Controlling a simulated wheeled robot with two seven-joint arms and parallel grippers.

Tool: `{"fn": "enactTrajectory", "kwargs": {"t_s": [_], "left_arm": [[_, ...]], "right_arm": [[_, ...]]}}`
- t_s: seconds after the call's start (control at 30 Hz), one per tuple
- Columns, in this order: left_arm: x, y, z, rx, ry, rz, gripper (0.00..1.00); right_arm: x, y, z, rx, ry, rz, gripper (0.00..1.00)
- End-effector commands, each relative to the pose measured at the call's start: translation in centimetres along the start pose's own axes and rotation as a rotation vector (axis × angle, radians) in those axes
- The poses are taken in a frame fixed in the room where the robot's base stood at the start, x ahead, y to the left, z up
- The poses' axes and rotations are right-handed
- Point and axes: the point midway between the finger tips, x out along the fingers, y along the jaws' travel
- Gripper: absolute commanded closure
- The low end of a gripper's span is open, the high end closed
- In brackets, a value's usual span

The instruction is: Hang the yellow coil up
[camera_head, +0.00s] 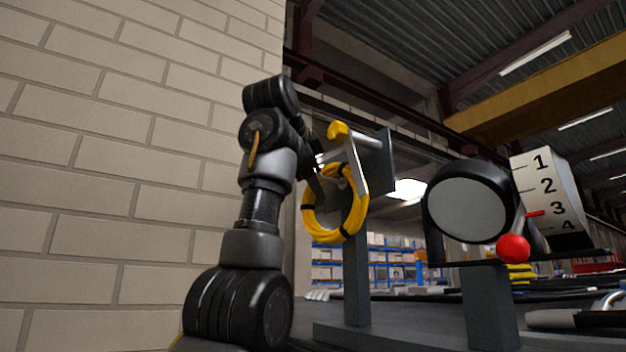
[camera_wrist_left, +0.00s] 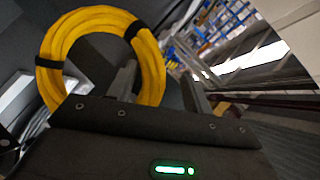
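The yellow coil (camera_head: 351,222) is a ring bound with dark bands. In the head view it is upright beside a dark plate on a post, its top below a peg (camera_head: 365,140) with a yellow end cap (camera_head: 338,131). In the left wrist view the coil (camera_wrist_left: 153,65) fills the upper left. The left gripper's fingers (camera_wrist_left: 160,88) are apart, with a strand of the coil between them. My right gripper is not in view.
The grey post (camera_head: 356,275) stands on a dark base. To the right are a round drum (camera_head: 467,203), a numbered scale (camera_head: 548,190) and a red ball knob (camera_head: 513,248). A pale brick wall (camera_head: 110,150) is on the left. Shelves stand far behind.

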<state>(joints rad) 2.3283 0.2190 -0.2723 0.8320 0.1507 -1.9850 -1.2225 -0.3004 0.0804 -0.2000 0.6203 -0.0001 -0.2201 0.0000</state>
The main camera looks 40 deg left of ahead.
Motion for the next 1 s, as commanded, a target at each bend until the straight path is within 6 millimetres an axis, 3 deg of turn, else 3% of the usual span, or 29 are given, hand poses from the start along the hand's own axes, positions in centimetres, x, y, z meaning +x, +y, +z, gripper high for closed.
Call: {"fn": "enactTrajectory", "kwargs": {"t_s": [0.27,0.7,1.0], "left_arm": [[-0.9,0.1,0.0,0.0,0.001,0.0,0.49],[-9.0,0.1,0.0,0.001,0.001,0.0,0.49],[-10.8,0.0,0.0,0.0,0.0,0.001,0.49]], "right_arm": [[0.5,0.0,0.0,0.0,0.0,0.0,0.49],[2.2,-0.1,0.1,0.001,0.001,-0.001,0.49],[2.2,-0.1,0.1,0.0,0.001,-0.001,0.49]]}}
